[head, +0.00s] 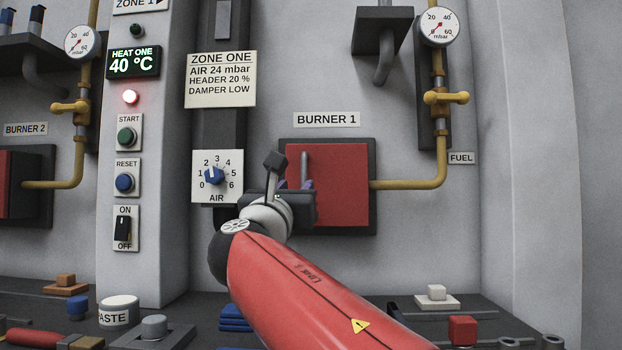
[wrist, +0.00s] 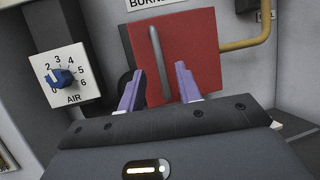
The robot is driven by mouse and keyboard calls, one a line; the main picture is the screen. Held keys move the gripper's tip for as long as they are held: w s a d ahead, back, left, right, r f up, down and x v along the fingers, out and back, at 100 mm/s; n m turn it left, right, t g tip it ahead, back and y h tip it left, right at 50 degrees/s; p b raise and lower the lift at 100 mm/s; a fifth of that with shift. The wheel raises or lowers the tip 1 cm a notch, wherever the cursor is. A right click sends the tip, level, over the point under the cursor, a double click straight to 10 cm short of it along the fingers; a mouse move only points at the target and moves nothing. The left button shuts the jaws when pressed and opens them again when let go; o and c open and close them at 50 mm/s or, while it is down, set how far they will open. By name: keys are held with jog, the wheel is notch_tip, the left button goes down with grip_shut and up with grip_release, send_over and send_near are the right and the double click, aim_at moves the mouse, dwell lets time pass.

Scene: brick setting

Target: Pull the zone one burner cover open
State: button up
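The zone one burner cover (head: 342,185) is a red square panel in a dark frame, under the "BURNER 1" label (head: 326,119). It looks shut against the wall. In the wrist view the cover (wrist: 203,50) fills the upper middle. Its upright grey bar handle (wrist: 157,55) is near the cover's left side, and the handle's top (head: 304,165) shows in the head view. My gripper (wrist: 158,75) is open, with one purple finger on each side of the handle in the picture. Contact is not visible. In the head view my gripper (head: 308,184) is partly hidden by my wrist.
The AIR dial (head: 214,175) is left of the cover. A yellow fuel pipe (head: 410,184) runs from the cover's right side up to a valve (head: 445,97). A cluttered dark bench (head: 490,325) lies below.

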aim_at(303, 175)
jog(key=p+x, duration=0.2)
jog(key=x, duration=0.6)
jog(key=shift+w+r+p, duration=0.1)
jog(key=shift+w+p, duration=0.05)
jog(key=shift+p, duration=0.2)
jog(key=shift+a, duration=0.1)
jog(key=shift+c, duration=0.4)
grip_shut()
